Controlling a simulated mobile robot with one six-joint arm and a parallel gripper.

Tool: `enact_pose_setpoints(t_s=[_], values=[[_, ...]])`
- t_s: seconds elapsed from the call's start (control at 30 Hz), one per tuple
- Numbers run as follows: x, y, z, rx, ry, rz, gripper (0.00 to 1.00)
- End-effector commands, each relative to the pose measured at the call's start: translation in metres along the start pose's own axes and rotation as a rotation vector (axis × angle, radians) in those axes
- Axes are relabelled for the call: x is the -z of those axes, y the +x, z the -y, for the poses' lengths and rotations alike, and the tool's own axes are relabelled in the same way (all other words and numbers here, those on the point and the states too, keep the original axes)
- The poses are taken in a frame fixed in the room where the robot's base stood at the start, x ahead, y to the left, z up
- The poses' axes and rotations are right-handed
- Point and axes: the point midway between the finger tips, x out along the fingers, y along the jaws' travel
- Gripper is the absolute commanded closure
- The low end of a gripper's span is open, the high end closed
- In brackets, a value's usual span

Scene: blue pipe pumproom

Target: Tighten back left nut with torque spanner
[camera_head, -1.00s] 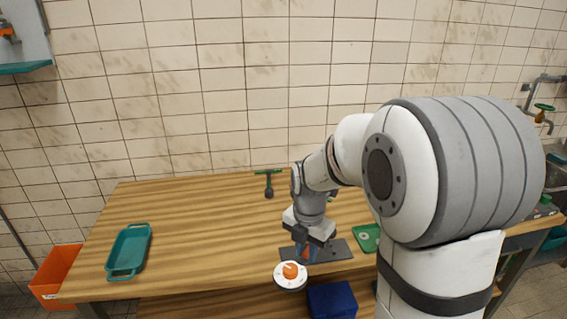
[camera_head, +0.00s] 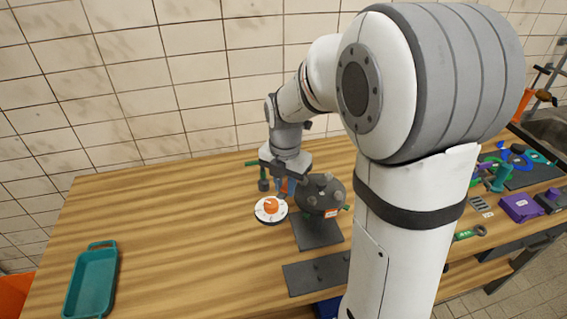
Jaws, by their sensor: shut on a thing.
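My gripper (camera_head: 287,186) is shut on the torque spanner, above the left part of the bench. A white round dial with an orange centre (camera_head: 270,207) shows at the near left of the jaws and appears to be part of the spanner. A dark round flange (camera_head: 335,190) with several grey nuts stands on a dark base plate (camera_head: 317,232), just right of the gripper. The gripper is close to the flange's left side. The back left nut cannot be made out clearly, and whether the spanner touches a nut cannot be told.
A green-handled tool (camera_head: 263,184) is behind the gripper. A dark plate (camera_head: 316,273) lies in front of the base plate. A teal tray (camera_head: 92,283) lies at the left of the wooden bench (camera_head: 165,220). Several tools lie at the right. The left middle is clear.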

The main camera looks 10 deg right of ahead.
Motion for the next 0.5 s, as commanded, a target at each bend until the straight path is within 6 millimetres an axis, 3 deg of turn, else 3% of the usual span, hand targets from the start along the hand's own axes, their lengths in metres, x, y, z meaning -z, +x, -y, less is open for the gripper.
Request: enact_pose_setpoints(t_s=[0.5], values=[[-0.005, 0.022, 0.004, 0.000, 0.019, 0.000, 1.00]])
